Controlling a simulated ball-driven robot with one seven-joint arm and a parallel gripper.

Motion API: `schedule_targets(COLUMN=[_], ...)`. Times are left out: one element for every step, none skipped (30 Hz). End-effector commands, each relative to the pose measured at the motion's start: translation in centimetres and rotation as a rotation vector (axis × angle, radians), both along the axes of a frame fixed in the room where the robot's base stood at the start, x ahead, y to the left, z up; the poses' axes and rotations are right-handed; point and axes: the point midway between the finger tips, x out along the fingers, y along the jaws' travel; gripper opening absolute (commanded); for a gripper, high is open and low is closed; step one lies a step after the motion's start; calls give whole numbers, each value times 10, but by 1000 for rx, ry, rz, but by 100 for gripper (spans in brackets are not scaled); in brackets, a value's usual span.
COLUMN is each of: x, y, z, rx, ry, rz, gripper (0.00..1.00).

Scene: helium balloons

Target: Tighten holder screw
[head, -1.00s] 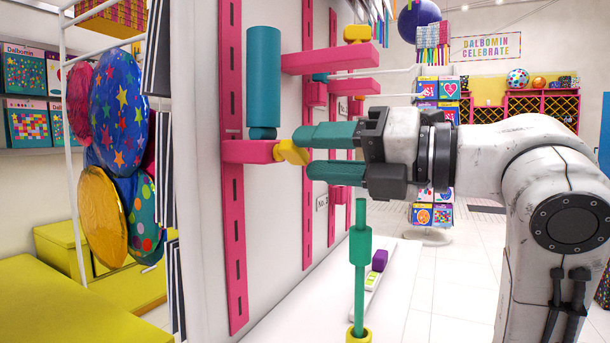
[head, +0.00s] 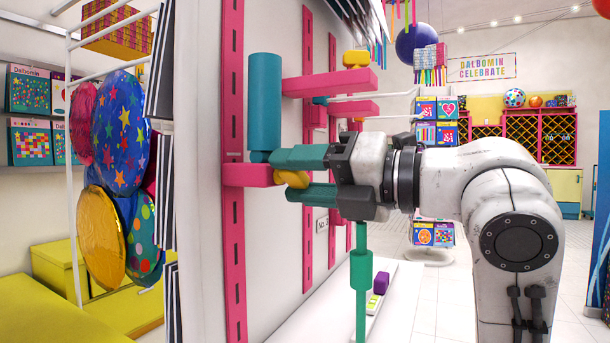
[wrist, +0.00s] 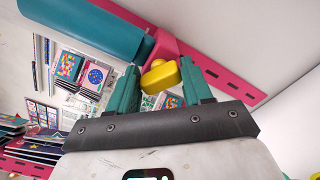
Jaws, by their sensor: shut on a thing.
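The yellow holder screw (head: 293,180) sits at the right end of a pink bracket arm (head: 247,175), which juts from the slotted pink rail. My gripper (head: 289,174) is shut on the screw's head, one teal finger above it and one below. The fingers partly hide the screw in the head view. In the wrist view the yellow screw (wrist: 160,76) shows between the two fingers of my gripper (wrist: 160,82), in front of the pink bracket (wrist: 170,45). A teal cylinder (head: 264,105) stands upright on the bracket, close to the upper fingertip.
Further pink bracket arms (head: 325,84) jut from the rails above and behind. A green upright rod (head: 361,270) stands below my gripper. Foil balloons (head: 118,115) hang at the left. The white wall panel is close behind the rail; the floor at the right is open.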

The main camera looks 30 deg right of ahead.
Motion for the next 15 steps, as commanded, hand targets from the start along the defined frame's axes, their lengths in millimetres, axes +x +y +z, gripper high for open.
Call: schedule_targets(x=[0,0,0,0,0,0,0,0,-1,-1,-3,-6,-9,-12,-16], y=[0,0,0,0,0,0,0,0,0,-1,-2,-5,-7,-10,-14], z=[-1,-1,-1,-1,-1,-1,-1,-1,-1,-1,-1,0,0,0,0], rx=[-1,-1,-1,-1,-1,-1,-1,-1,-1,-1,0,-1,-1,-1,0], ry=[1,1,1,1,2,1,1,1,1,1,1,-1,0,0,-1], rz=[2,2,2,2,1,0,0,0,0,0,-1,-2,-3,-3,-4], gripper=[23,20,16,48,45,45,45,45,45,45,45,45,45,45,45])
